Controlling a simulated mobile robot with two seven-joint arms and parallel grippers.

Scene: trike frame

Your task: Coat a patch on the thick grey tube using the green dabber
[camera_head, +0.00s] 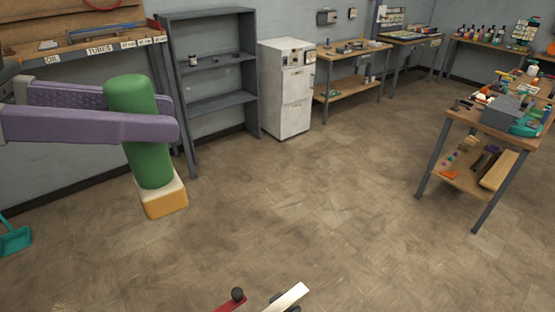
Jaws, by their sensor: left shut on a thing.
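The green dabber (150,150) is in the left part of the head view. It has a thick green cylindrical handle, and its pale block-shaped tip with a yellow-orange lower part (165,203) points down. My left gripper (172,116), with two long purple fingers, is shut around the handle's upper half. It holds the dabber upright, slightly tilted, with its tip seen against the open floor. I cannot make out the thick grey tube for certain. My right gripper is not in view.
A red part with a black knob (237,294) and a pale bar (287,298) show at the bottom edge. A grey shelf unit (209,13) and a white cabinet (288,90) stand at the back. A cluttered workbench (459,118) is at right. The middle floor is clear.

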